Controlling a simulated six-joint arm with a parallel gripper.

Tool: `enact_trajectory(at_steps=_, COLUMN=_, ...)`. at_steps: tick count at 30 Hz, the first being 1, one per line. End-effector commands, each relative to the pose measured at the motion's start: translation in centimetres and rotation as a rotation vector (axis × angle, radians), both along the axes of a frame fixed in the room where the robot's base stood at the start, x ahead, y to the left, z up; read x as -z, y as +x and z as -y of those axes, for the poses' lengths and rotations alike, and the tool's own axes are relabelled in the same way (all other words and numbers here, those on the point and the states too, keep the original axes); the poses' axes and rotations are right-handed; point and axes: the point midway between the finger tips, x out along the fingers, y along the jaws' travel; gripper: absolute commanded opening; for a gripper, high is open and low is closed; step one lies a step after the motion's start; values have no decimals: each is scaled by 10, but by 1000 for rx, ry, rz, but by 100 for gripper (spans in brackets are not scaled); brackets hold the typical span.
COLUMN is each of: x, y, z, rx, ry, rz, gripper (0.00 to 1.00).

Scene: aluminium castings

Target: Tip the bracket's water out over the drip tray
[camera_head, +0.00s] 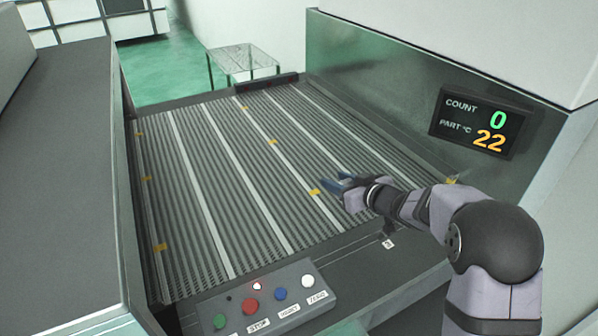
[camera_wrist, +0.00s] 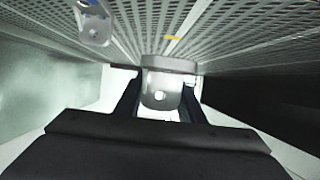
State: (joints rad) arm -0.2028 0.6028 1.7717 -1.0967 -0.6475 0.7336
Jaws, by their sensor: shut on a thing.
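A grey metal bracket (camera_wrist: 164,64) with a round hole in its front plate sits between the two black fingers of my gripper (camera_wrist: 158,100) in the wrist view. The gripper is shut on it. In the head view my gripper (camera_head: 342,184) is above the right side of the ribbed bed, and I cannot make out the bracket there. I see no water in or on the bracket. A second grey metal part (camera_wrist: 94,24) with a hole shows at the wrist view's upper left, apart from the gripper. I cannot pick out the drip tray in either view.
The ribbed bed (camera_head: 205,190) with yellow marks looks clear in the head view. A button panel (camera_head: 262,300) stands at its front edge. A grey wall with a display (camera_head: 480,122) reading COUNT 0 and PART 22 bounds the right. A wire stand (camera_head: 243,62) is behind.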

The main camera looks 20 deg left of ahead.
Motion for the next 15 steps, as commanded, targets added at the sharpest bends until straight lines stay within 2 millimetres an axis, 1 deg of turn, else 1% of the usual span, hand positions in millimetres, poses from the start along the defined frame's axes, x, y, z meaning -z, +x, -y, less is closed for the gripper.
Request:
enact_trajectory(at_steps=1, x=1, y=6, z=27, rx=11, ry=0, rz=-4, gripper=12)
enact_trajectory(at_steps=4, x=9, y=10, z=70, rx=10, ry=0, rz=-5, gripper=12)
enact_trajectory(at_steps=7, x=18, y=8, z=114, rx=7, ry=2, rz=-5, gripper=12)
enact_trajectory(at_steps=8, x=20, y=7, z=127, rx=6, ry=1, rz=-4, gripper=12)
enact_trajectory(at_steps=9, x=23, y=4, z=144, rx=4, ry=1, rz=-4, gripper=12)
enact_trajectory(at_steps=11, x=27, y=-2, z=170, rx=2, ry=2, rz=-3, gripper=12)
enact_trajectory(at_steps=12, x=30, y=-8, z=187, rx=-1, ry=3, rz=-4, gripper=12)
enact_trajectory(at_steps=14, x=33, y=-17, z=211, rx=-3, ry=2, rz=-3, gripper=12)
enact_trajectory(at_steps=15, x=35, y=-24, z=227, rx=-5, ry=3, rz=-3, gripper=12)
